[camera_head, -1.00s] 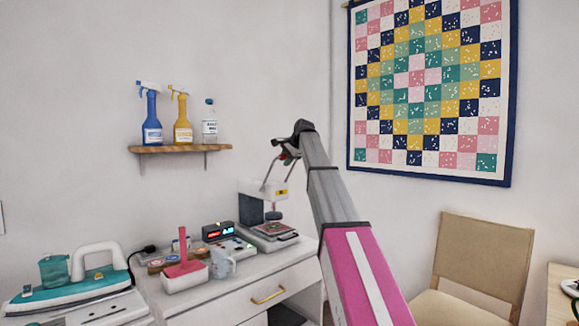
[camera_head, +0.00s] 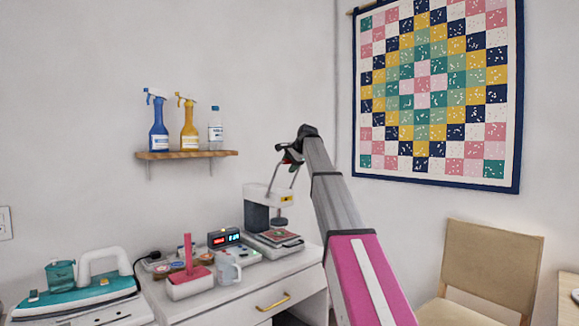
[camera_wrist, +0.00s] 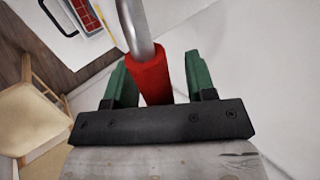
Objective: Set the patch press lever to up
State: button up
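The patch press (camera_head: 262,194) stands at the back right of the white cabinet, with a white head, a dark column and a flat base. Its lever's thin metal bars rise from the head toward my gripper (camera_head: 290,154). In the wrist view the lever's red grip (camera_wrist: 148,78) on a grey metal bar lies between the green fingers of my gripper (camera_wrist: 160,82). The grip is close to the left finger, and a gap shows on the right. The fingers are apart, around the grip and not closed on it. In the head view my arm hides part of the lever's end.
A digital clock (camera_head: 223,238), a white mug (camera_head: 228,269), a pink-handled tool in a white holder (camera_head: 188,285) and a teal iron (camera_head: 85,294) stand left of the press. A shelf with bottles (camera_head: 187,155) is on the wall. A chair (camera_head: 490,265) is at right.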

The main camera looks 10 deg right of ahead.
jog(key=v, duration=1.1)
dwell(0.3)
